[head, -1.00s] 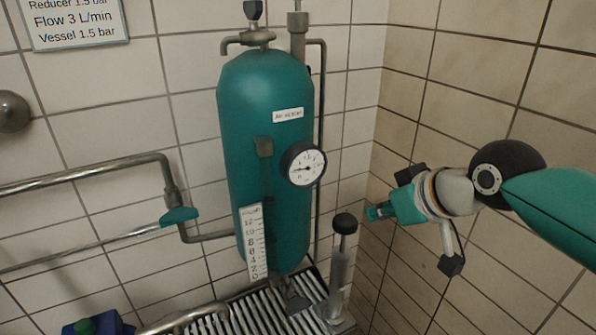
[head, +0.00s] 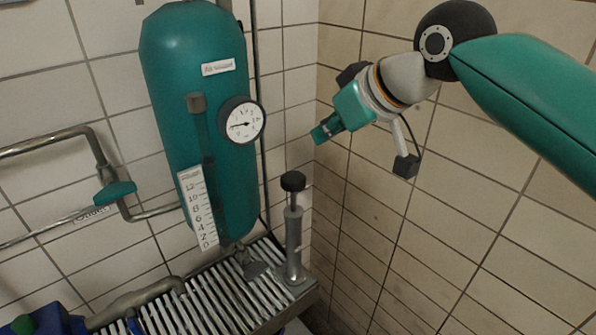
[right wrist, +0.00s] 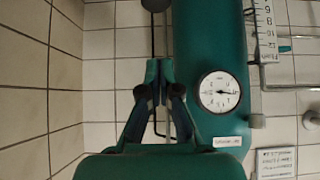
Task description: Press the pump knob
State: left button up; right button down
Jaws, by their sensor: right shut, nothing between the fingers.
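The pump knob (head: 293,181) is a black cap on top of an upright grey hand pump (head: 294,240) that stands on the slatted grate. My right gripper (head: 319,134) is shut and empty, above and slightly right of the knob, apart from it, tilted down to the left. In the right wrist view the closed fingers (right wrist: 159,70) show with nothing between them. A dark round shape at the top edge there (right wrist: 155,4) looks like the knob, partly cut off. My left gripper is not in view.
A teal vessel (head: 190,70) with a round gauge (head: 241,120) and a level scale (head: 198,208) stands left of the pump. A pipe with a teal valve handle (head: 115,193) runs at the left. The tiled corner wall is close on the right.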

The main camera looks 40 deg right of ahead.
send_over(289, 175)
jog(key=s, duration=0.2)
jog(key=f, duration=0.7)
jog(key=shift+s+d+f, duration=0.1)
jog(key=shift+s+f, duration=0.1)
notch_tip(289, 175, down, 2)
jog(key=shift+f+b, duration=0.15)
jog(key=shift+b, duration=0.2)
jog(key=shift+f, duration=0.7)
jog(key=shift+s, duration=0.1)
